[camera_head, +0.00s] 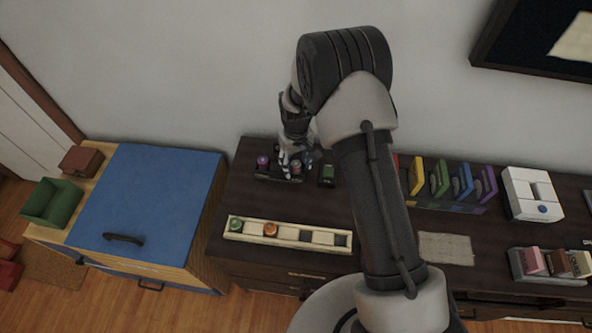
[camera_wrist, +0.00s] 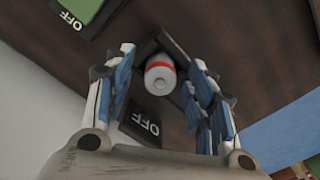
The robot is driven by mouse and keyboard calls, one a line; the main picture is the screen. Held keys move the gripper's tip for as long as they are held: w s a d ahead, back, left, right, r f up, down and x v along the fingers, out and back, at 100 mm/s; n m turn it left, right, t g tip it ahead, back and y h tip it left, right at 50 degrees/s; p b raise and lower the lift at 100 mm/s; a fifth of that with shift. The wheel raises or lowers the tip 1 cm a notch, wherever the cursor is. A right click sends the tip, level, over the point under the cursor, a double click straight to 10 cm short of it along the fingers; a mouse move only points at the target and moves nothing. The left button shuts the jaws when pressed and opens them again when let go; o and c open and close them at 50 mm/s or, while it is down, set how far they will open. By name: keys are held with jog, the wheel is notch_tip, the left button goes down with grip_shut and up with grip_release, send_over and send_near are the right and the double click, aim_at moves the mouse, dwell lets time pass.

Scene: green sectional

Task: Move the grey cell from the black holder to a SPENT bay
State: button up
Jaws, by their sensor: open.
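My gripper (camera_head: 291,160) points down over the black holder (camera_head: 264,178) at the back of the dark cabinet top. In the wrist view, my gripper (camera_wrist: 162,78) has its blue-padded fingers spread. A grey cell with a red band (camera_wrist: 160,76) shows between them, apparently still in the holder; I cannot tell whether a finger touches it. A holder part (camera_wrist: 143,126) reads "OFF". A purple-topped cell (camera_head: 262,161) stands at the holder's left. A long cream tray (camera_head: 285,240) lies in front, with a green cell (camera_head: 235,223) and an orange cell (camera_head: 270,230) at its left. No SPENT label is legible.
A green-and-black device (camera_head: 327,174) stands just right of the holder. A blue-topped chest (camera_head: 150,205) is at left. A rack of coloured upright pieces (camera_head: 440,205) and a white box (camera_head: 531,194) are at right. Dark cabinet top is clear between holder and tray.

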jog(key=shift+r, duration=0.15)
jog(key=shift+c, duration=0.2)
grip_shut()
dwell(0.4)
